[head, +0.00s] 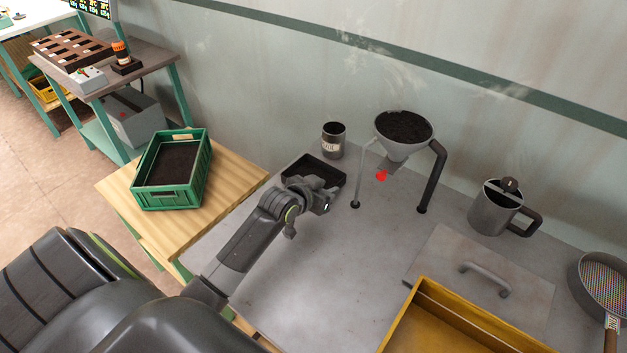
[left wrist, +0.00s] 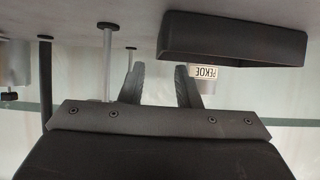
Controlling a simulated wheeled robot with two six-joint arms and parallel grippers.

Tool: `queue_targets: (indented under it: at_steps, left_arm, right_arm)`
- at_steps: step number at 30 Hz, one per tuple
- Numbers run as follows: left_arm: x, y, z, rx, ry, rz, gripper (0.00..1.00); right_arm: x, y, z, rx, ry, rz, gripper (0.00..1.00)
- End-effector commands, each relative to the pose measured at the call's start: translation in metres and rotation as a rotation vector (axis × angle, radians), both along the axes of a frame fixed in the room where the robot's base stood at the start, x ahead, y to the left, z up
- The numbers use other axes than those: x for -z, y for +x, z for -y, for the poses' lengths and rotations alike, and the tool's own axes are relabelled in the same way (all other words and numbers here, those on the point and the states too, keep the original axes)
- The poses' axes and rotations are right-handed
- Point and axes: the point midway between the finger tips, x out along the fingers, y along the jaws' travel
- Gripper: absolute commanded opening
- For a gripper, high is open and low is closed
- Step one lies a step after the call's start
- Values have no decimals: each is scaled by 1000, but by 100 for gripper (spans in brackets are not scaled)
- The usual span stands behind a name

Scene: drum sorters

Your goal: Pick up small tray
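The small tray (head: 340,181) is black, shallow and rectangular. It lies on the grey worktop near the wall, just beyond my left gripper (head: 322,205) in the head view. The arm hides part of its near side. In the left wrist view the picture is upside down, and the tray (left wrist: 232,44) shows to the right of the fingers. There the two fingers of my left gripper (left wrist: 158,72) stand apart with nothing between them. They seem clear of the tray. My right gripper is not in view.
A tin (head: 333,141) labelled PEKOE stands behind the tray. A funnel (head: 404,137) on a stand is to its right. A green crate (head: 172,198) sits on a wooden table at left. A metal mug (head: 494,213), a yellow tray (head: 399,318) and a sieve (head: 603,287) are at right.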

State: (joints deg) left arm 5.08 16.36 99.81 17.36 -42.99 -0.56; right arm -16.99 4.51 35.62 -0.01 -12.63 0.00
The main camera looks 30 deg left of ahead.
Motion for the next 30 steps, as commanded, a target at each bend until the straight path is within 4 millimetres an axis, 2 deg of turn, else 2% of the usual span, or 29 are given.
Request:
queue_targets:
  at_steps: [7, 19, 28, 30]
  left_arm:
    - [6, 10, 2, -1, -3, -1, 30]
    - [29, 44, 6, 0, -1, 0, 30]
    - [31, 46, 6, 0, -1, 1, 30]
    - [31, 46, 6, 0, -1, 1, 23]
  right_arm:
    - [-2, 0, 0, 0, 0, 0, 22]
    - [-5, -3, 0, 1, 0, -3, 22]
    - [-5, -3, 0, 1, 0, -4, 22]
    - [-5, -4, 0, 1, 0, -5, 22]
